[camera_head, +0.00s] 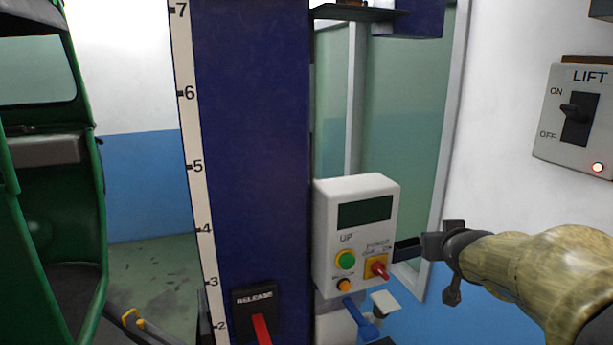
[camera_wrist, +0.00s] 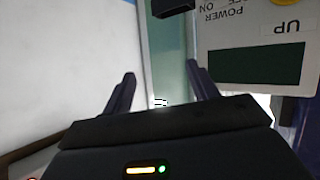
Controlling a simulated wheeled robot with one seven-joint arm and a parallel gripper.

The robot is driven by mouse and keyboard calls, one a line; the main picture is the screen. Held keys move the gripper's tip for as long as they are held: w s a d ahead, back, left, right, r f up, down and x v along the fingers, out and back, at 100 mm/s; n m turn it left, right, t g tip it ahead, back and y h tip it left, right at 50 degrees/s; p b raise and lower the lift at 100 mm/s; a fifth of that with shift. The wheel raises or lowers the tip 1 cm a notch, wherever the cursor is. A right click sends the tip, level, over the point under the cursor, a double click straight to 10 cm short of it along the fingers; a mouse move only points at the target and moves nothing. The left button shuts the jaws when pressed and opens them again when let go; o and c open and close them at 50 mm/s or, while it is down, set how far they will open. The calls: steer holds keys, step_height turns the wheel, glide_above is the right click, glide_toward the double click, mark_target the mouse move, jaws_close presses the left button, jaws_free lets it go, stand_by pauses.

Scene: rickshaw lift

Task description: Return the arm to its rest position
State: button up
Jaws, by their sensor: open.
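My gripper (camera_head: 420,247) comes in from the right in the head view, on the end of my tan arm. Its jaws point left, near the right side of the grey control box (camera_head: 326,252). In the wrist view my gripper (camera_wrist: 160,90) has its two dark fingers spread apart, with nothing between them. The control box also shows upside down in the wrist view (camera_wrist: 228,45), beyond the fingers at the upper right. In the head view the box carries a dark display, a green UP button, an orange button and a red power knob on a yellow plate. I cannot tell whether the gripper touches the box.
A blue column (camera_head: 253,140) with a numbered scale stands left of the box, with a red release lever (camera_head: 261,330) low down. A LIFT switch (camera_head: 578,118) with a lit red lamp is on the right wall. A green rickshaw (camera_head: 85,150) stands at far left.

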steer(key=s+a+f+g+y+b, duration=0.1)
steer(key=s+a+f+g, duration=0.2)
steer(key=s+f, duration=0.3)
steer(key=s+a+f+g+y+b, duration=0.1)
steer(key=s+a+f+g, duration=0.2)
steer(key=f, duration=0.9)
steer(key=s+a+f+n+g+y+b, duration=0.1)
steer(key=s+a+f+g, duration=0.3)
steer(key=s+f, duration=0.5)
steer(key=s+a, duration=0.2)
steer(key=shift+a, duration=0.35)
steer(key=shift+w, duration=0.1)
